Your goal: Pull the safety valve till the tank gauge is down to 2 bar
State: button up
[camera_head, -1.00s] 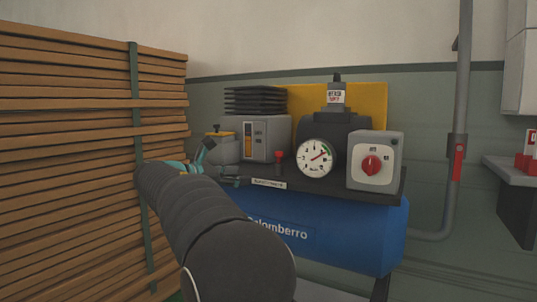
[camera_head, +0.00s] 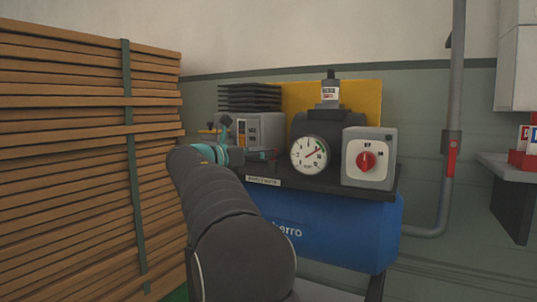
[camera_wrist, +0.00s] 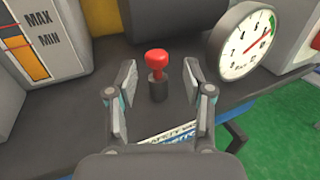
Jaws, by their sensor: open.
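The safety valve is a red knob on a dark stem (camera_wrist: 157,58), standing upright on the black shelf of the compressor. In the wrist view my gripper (camera_wrist: 161,82) is open, with one finger on each side of the valve and visible gaps to both. In the head view my gripper (camera_head: 245,156) is partly hidden by my own arm, and the valve is mostly hidden. The tank gauge (camera_head: 310,154) is a round white dial with a red needle pointing up and right; it also shows in the wrist view (camera_wrist: 240,45). Its exact reading is too small to tell.
The blue tank (camera_head: 335,230) lies under the shelf. A grey box with a red rotary switch (camera_head: 368,158) stands right of the gauge. A level indicator marked MAX and MIN (camera_wrist: 35,40) is left of the valve. Stacked wooden boards (camera_head: 80,170) stand close on the left.

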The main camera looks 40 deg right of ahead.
jog(key=shift+d, duration=2.5)
grip_shut()
